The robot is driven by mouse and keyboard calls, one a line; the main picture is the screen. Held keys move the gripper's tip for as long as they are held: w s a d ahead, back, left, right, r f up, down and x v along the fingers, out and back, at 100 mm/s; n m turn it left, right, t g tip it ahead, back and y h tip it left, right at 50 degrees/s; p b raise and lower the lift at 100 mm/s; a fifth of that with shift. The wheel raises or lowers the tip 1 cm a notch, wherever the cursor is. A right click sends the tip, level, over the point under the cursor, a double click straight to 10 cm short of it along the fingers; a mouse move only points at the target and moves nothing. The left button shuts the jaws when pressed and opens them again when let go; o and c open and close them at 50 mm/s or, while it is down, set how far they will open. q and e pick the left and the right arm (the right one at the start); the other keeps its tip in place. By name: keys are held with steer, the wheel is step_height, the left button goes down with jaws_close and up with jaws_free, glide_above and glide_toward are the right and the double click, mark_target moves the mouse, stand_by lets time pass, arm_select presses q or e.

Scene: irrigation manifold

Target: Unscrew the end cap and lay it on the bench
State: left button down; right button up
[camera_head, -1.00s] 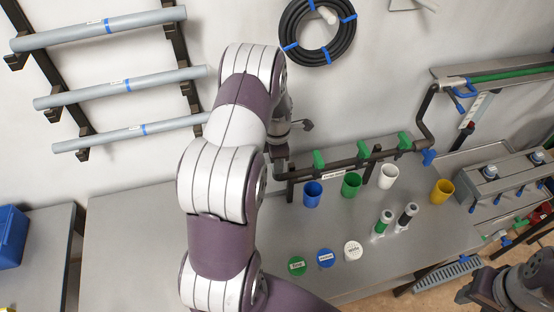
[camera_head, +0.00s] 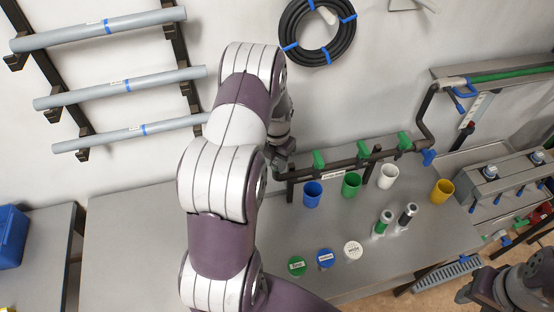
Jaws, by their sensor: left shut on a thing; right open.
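The dark manifold pipe (camera_head: 340,163) runs along the back of the bench (camera_head: 130,240), with green valve handles on it. My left gripper (camera_head: 281,160) is at the pipe's left end, shut on the end cap there. The cap itself is hidden by the gripper and arm, so I cannot tell how far it is threaded on. My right gripper (camera_head: 466,292) is at the lower right corner, away from the pipe, open and empty.
Blue (camera_head: 312,194), green (camera_head: 351,185), white (camera_head: 388,176) and yellow (camera_head: 442,191) cups stand before the pipe. The bench's left part is clear.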

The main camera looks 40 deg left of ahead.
mark_target(276, 164)
arm_select(q)
steer(key=shift+s+d+f+n, duration=0.1)
steer(key=shift+s+f+n, duration=0.15)
steer(key=shift+n, duration=0.35)
steer(key=c, duration=0.9)
jaws_free()
steer(key=shift+r, duration=0.1)
steer(key=shift+c, duration=0.2)
steer(key=shift+o, duration=0.9)
steer(key=shift+s, duration=0.15)
steer(key=shift+s+r, duration=0.1)
steer(key=shift+r, duration=0.1)
steer(key=shift+o, duration=1.3)
steer(key=shift+w, duration=0.25)
arm_select(e)
steer(key=shift+s, duration=0.15)
arm_select(q)
step_height(276, 164, up, 8)
steer(key=p, duration=0.5)
steer(key=shift+f+p, duration=0.2)
steer(key=shift+p, duration=0.1)
arm_select(e)
step_height(276, 164, up, 6)
steer(key=shift+s+f, duration=0.1)
steer(key=shift+f, duration=0.05)
